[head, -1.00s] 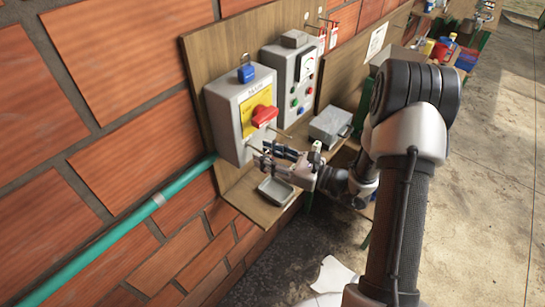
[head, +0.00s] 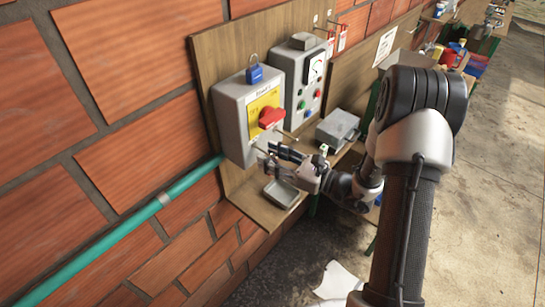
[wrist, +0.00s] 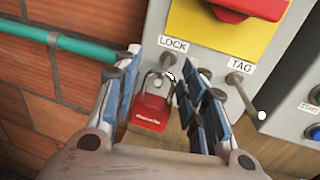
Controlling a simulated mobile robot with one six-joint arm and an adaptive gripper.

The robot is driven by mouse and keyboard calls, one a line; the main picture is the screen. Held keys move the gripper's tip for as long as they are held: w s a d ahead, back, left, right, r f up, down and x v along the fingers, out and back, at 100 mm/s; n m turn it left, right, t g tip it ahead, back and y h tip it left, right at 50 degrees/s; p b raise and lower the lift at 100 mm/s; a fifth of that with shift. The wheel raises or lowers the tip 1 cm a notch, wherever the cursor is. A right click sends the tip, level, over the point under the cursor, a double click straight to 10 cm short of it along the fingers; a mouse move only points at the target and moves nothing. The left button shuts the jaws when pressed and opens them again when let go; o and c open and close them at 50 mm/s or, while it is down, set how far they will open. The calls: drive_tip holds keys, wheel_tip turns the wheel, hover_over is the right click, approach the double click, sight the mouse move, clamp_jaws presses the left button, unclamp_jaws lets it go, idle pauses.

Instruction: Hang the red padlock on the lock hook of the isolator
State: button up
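The isolator (head: 236,118) is a grey box with a yellow plate and a red knob (head: 271,118), fixed to a wooden board. In the wrist view, the lock hook (wrist: 169,73) projects under the LOCK label. The red padlock (wrist: 149,112) hangs upright there, its metal shackle at the hook; the hook's front end is partly hidden, so I cannot fully tell whether the shackle is around it. My gripper (wrist: 163,84) is open, with its fingers on either side of the padlock and a clear gap on the right. My gripper (head: 274,152) is below the isolator in the head view.
A TAG hook (wrist: 245,97) with a white tip projects right of the lock hook. A grey tray (head: 281,193) lies on the shelf below. A green pipe (head: 130,222) runs along the brick wall. A grey control box (head: 305,85) stands right.

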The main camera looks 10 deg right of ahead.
drive_tip(key=o, duration=0.4)
drive_tip(key=v, duration=1.2)
drive_tip(key=s+a+n+g+h+b, duration=0.3)
drive_tip(key=s+a+n+g+b, duration=0.5)
drive_tip(key=s+a+n+g, duration=0.55)
drive_tip(key=shift+s+d+f+n+t+h+b, duration=0.55)
drive_tip(key=shift+s+d+n+t+h+b, duration=0.6)
drive_tip(key=shift+n+h, duration=0.8)
drive_tip(key=shift+s+d+f+n+t+h+b, duration=0.8)
drive_tip(key=shift+s+n+h+b, duration=0.6)
drive_tip(key=shift+n, duration=1)
drive_tip(key=shift+s+d+f+n+t+h+b, duration=0.25)
drive_tip(key=shift+s+d+n+t+h+b, duration=0.75)
drive_tip(key=shift+n+h+b, duration=0.95)
